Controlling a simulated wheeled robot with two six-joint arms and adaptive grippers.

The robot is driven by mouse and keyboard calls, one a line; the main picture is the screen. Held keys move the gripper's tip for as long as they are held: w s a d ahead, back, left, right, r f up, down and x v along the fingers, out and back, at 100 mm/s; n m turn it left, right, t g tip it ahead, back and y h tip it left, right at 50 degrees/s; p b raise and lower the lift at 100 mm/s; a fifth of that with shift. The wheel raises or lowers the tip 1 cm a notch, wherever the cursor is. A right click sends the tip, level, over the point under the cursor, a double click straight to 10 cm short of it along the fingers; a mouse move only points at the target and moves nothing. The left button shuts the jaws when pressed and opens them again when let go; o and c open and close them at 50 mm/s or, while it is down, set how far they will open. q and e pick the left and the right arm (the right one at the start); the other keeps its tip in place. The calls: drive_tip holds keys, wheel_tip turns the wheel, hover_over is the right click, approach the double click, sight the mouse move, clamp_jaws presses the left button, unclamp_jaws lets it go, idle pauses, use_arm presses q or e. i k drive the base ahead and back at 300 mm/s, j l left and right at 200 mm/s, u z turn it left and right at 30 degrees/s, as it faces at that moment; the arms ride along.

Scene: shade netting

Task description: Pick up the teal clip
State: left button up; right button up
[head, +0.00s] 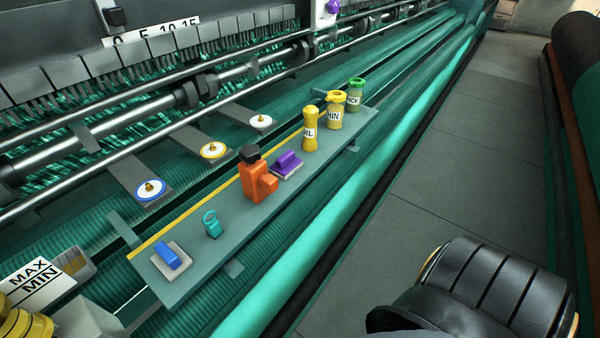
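The teal clip (213,226) stands on the narrow grey-green shelf (206,270), toward its near left end. It is a small teal block with an open loop on top. It sits between a blue block on a pale pad and an orange bottle-like tool, apart from both. Nothing covers it. Neither of my grippers shows in the head view, so their opening and contact cannot be seen.
The same shelf holds the blue block (168,254), orange tool (256,180), purple block (288,162) and yellow bottle (310,130), with other containers beyond. Machine rollers (130,108) run behind it. A teal roll (330,222) runs along its front. Grey floor (440,185) lies right.

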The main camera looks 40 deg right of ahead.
sight(214, 228)
drive_tip(key=z, duration=0.35)
drive_tip(key=l+u, duration=0.1)
drive_tip(key=l, duration=0.4)
drive_tip(key=k+l, duration=0.1)
drive_tip(key=l, duration=0.4)
drive_tip(key=l+u, duration=0.15)
drive_tip(key=l, duration=0.3)
drive_tip(key=k+l, duration=0.15)
drive_tip(key=l, duration=0.35)
drive_tip(key=k+l+u, duration=0.15)
drive_tip(key=l, duration=0.35)
drive_tip(key=i, duration=0.05)
